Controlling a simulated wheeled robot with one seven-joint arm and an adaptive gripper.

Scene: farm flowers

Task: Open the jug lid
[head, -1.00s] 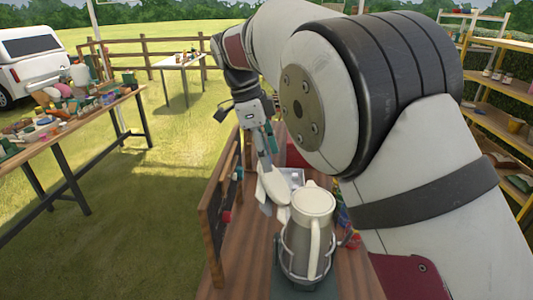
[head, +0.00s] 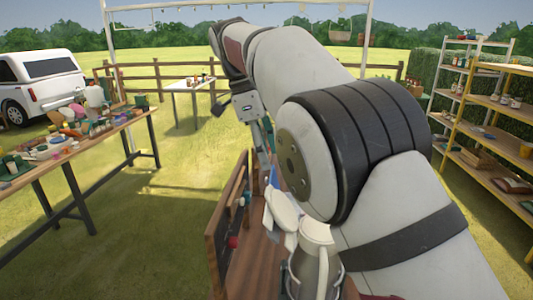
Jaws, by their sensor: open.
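I cannot tell the lid's exact position.
The wooden bench (head: 258,262) under the jug has an upright board (head: 226,225) along its left side. My arm hides much of its right side. A cluttered table (head: 75,147) stands at left, and shelves (head: 490,135) stand at right. Open grass lies between.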

